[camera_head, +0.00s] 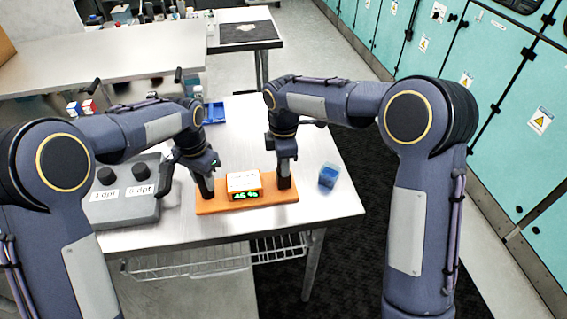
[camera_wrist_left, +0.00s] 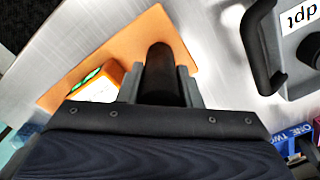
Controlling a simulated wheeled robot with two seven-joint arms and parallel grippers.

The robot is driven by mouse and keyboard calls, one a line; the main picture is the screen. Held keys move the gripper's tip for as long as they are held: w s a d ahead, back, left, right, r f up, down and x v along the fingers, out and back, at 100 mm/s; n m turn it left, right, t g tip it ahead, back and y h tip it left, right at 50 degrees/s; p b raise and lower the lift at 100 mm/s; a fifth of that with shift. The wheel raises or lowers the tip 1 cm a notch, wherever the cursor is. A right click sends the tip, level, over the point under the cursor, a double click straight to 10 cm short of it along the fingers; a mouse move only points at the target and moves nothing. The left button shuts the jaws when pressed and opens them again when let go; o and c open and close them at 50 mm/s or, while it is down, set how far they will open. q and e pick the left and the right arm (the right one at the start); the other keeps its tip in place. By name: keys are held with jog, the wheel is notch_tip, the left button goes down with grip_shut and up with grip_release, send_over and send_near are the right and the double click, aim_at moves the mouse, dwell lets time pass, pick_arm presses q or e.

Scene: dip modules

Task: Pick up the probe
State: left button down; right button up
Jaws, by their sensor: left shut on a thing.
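The probe is a black cylinder (camera_wrist_left: 160,62) in the left wrist view, standing between the two grey fingers of my left gripper (camera_wrist_left: 160,88), which is shut on it. In the head view my left gripper (camera_head: 203,180) is low at the left end of the orange base (camera_head: 235,207). Whether the probe still touches the base is unclear. A small orange meter (camera_head: 244,188) with a lit green display sits mid-base. My right gripper (camera_head: 285,172) points down at the base's right end. Its fingers are dark and too small to read.
A grey box (camera_head: 122,205) with black knobs and labels stands left of the base. A blue-filled clear cup (camera_head: 328,176) stands to the right, near the table edge. A blue tray (camera_head: 214,112) lies behind. The table (camera_head: 328,206) is clear at front right.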

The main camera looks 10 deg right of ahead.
jog(key=c, duration=0.4)
notch_tip(320, 180, up, 10)
jog(key=shift+r, duration=0.1)
jog(key=shift+c, duration=0.2)
pick_arm(q)
jog(key=c, duration=0.9)
grip_release()
jog(key=shift+c, duration=0.2)
jog(key=shift+r, duration=0.1)
notch_tip(320, 180, up, 8)
jog(key=p, duration=0.6)
jog(key=shift+f, duration=0.25)
pick_arm(e)
notch_tip(320, 180, up, 6)
jog(key=shift+f, duration=0.2)
